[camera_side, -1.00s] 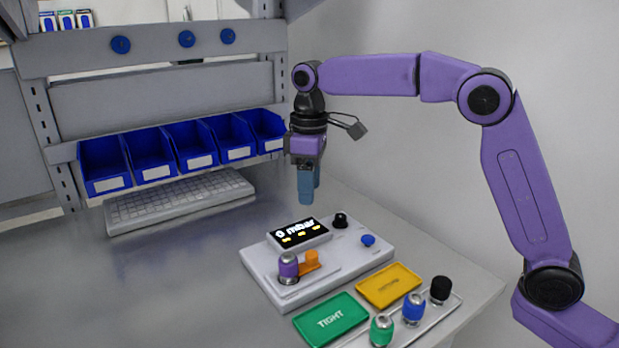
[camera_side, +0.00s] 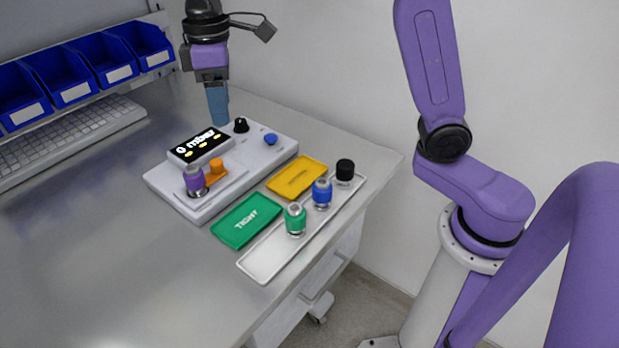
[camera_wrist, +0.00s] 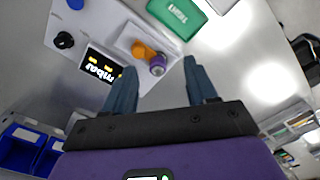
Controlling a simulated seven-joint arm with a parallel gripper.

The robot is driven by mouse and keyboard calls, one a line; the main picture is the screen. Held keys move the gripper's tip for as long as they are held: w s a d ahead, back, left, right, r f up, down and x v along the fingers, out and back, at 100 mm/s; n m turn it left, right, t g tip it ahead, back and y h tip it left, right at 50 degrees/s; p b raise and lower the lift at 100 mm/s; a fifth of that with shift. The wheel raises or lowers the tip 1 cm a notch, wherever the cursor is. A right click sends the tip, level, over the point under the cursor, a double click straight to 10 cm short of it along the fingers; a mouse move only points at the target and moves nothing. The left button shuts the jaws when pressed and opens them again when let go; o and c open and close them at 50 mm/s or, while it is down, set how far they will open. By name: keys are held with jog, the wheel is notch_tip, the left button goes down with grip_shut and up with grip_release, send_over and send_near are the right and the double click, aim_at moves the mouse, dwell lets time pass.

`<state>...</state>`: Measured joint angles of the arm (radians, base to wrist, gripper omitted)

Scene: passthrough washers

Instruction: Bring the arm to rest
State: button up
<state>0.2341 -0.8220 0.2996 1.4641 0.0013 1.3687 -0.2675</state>
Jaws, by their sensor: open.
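My gripper (camera_side: 219,120) hangs with its blue-grey fingers pointing down, above the back of a light grey test unit (camera_side: 160,180). In the wrist view my gripper (camera_wrist: 160,66) has its two fingers spread with nothing between them. The unit has a display (camera_side: 201,146) reading 0 mbar. A purple-collared fitting (camera_side: 194,179) stands upright at its front, beside an orange lever (camera_side: 216,167). The fitting (camera_wrist: 158,66) and lever (camera_wrist: 142,50) also show in the wrist view, beyond the fingers.
A black knob (camera_side: 241,125) and a blue button (camera_side: 270,138) are on the unit. A green TIGHT tray (camera_side: 246,222) and a yellow tray (camera_side: 297,177) lie beside it. A long pale tray (camera_side: 265,262) holds green, blue and black fittings. Blue bins (camera_side: 84,78) and a keyboard (camera_side: 75,138) are at left.

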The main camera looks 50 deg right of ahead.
jog(key=s+d+f+n, duration=0.1)
jog(key=s+d+f, duration=0.2)
jog(key=s, duration=0.6)
jog(key=s+d+f+n, duration=0.1)
jog(key=s+d+f, duration=0.2)
jog(key=s, duration=0.7)
jog(key=s+d+f, duration=0.3)
jog(key=s+d, duration=0.3)
jog(key=s, duration=0.3)
jog(key=shift+s+d+f+n, duration=0.25)
jog(key=shift+d+f+n, duration=0.05)
jog(key=shift+d+n, duration=0.1)
